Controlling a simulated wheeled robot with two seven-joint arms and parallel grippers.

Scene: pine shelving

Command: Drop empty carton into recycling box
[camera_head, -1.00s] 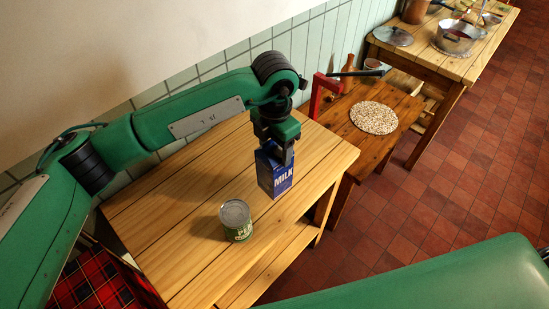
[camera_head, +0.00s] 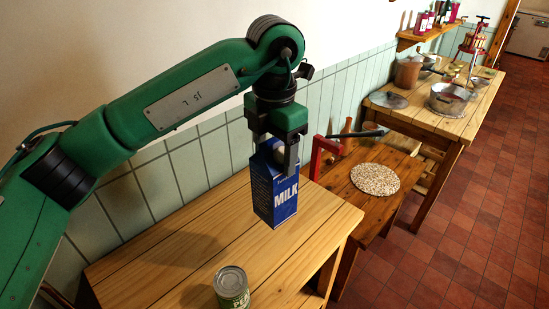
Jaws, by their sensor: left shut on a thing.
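A blue milk carton (camera_head: 275,197) with white lettering hangs upright in my left gripper (camera_head: 277,160). The gripper is shut on the carton's top, and the carton appears to be held above the pine table (camera_head: 170,262). I cannot tell the exact height of its base over the boards. No recycling box can be made out in this view. My right gripper is not in view.
A green-labelled can (camera_head: 232,288) stands on the pine table's front part. To the right, a lower wooden bench (camera_head: 355,208) bears a round speckled mat (camera_head: 375,179) and a red bracket (camera_head: 322,158). A farther table (camera_head: 430,122) holds a pot (camera_head: 448,100). Red tile floor (camera_head: 440,245) is open at right.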

